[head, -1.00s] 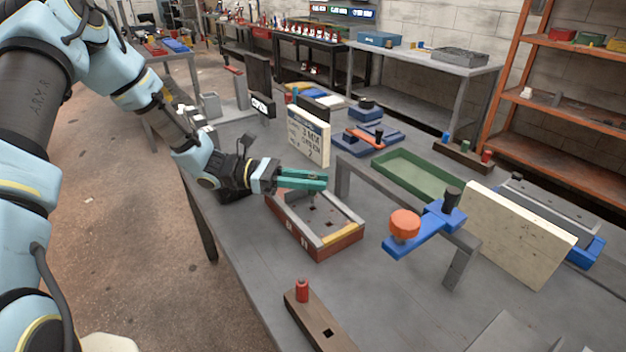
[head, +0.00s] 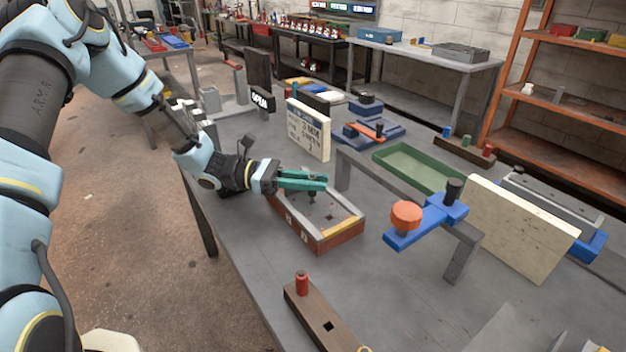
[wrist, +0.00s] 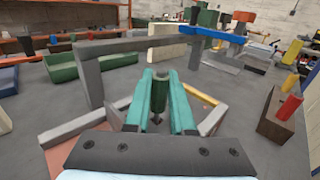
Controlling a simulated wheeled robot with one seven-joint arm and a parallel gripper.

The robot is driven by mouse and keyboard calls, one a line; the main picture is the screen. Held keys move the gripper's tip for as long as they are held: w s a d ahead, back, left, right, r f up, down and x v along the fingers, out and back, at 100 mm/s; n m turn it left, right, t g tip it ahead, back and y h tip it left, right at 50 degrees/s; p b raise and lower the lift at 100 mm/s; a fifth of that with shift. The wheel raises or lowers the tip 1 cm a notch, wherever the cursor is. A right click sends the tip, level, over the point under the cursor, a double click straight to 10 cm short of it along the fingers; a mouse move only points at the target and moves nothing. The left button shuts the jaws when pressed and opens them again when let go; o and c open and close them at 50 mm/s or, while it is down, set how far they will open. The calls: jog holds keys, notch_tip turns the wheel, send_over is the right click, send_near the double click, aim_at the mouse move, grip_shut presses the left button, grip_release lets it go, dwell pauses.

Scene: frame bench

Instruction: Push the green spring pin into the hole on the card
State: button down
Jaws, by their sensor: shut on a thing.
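My gripper (head: 326,181) has long teal fingers shut on the green spring pin (wrist: 159,93), which stands upright between the fingertips in the wrist view. In the head view the fingers hide most of the pin, and a dark lower part shows below them. The gripper is over the left back part of a reddish box with a pale rim (head: 345,238) and small dark holes in its floor. Whether the pin's lower end touches the floor or a hole, I cannot tell. The white card (head: 308,130) stands upright behind the box; its printing is too small to read surely.
A grey frame (head: 410,205) carrying a blue bracket with an orange knob (head: 406,215) stands right of the box. A brown block (head: 315,317) with a red peg (head: 302,283) lies in front. A green tray (head: 415,170) and pale panel (head: 520,230) are further right.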

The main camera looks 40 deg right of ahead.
jog(key=shift+f, duration=0.55)
jog(key=c, duration=0.7)
grip_release()
jog(key=shift+s+a+f, duration=0.1)
jog(key=shift+b, duration=0.3)
jog(key=shift+f, duration=0.1)
jog(key=shift+w+a, duration=0.2)
jog(key=b+v, duration=0.3)
jog(key=v, duration=0.6)
jog(key=shift+w+a, duration=0.1)
jog(key=shift+w, duration=0.3)
jog(key=shift+w+a+r, duration=0.2)
jog(key=shift+w+r, duration=0.05)
jog(key=shift+r, duration=0.15)
jog(key=shift+w+r, duration=0.1)
